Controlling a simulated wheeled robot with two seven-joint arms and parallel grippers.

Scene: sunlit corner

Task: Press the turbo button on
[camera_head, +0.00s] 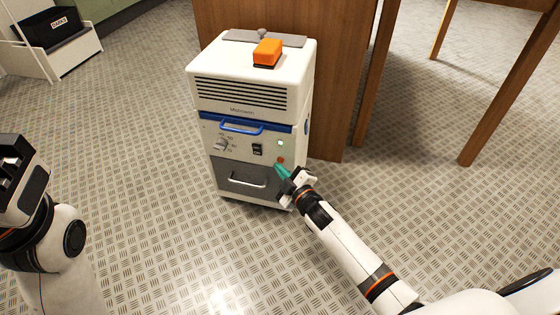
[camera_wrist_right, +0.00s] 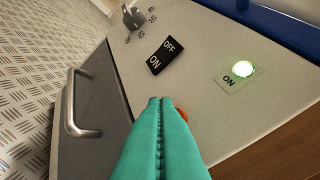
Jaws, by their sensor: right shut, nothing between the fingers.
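A white machine (camera_head: 252,110) on the floor has a grey front panel. The panel bears a green lit button (camera_head: 281,142), labelled ON in the right wrist view (camera_wrist_right: 242,69), and an orange-red button (camera_head: 281,160) below it. I cannot read which is turbo. My right gripper (camera_head: 279,168) is shut and empty, its teal fingertips just below the orange-red button. In the right wrist view the fingers (camera_wrist_right: 160,100) hide most of that button (camera_wrist_right: 182,114); contact cannot be told. My left gripper (camera_head: 22,175) hangs at the left edge, away from the machine; its jaws are unclear.
A black OFF/ON rocker switch (camera_wrist_right: 165,55) and a dial (camera_wrist_right: 132,17) sit left of the buttons. A drawer handle (camera_head: 247,181) protrudes below. A wooden desk (camera_head: 335,90) stands close behind; the floor in front is clear.

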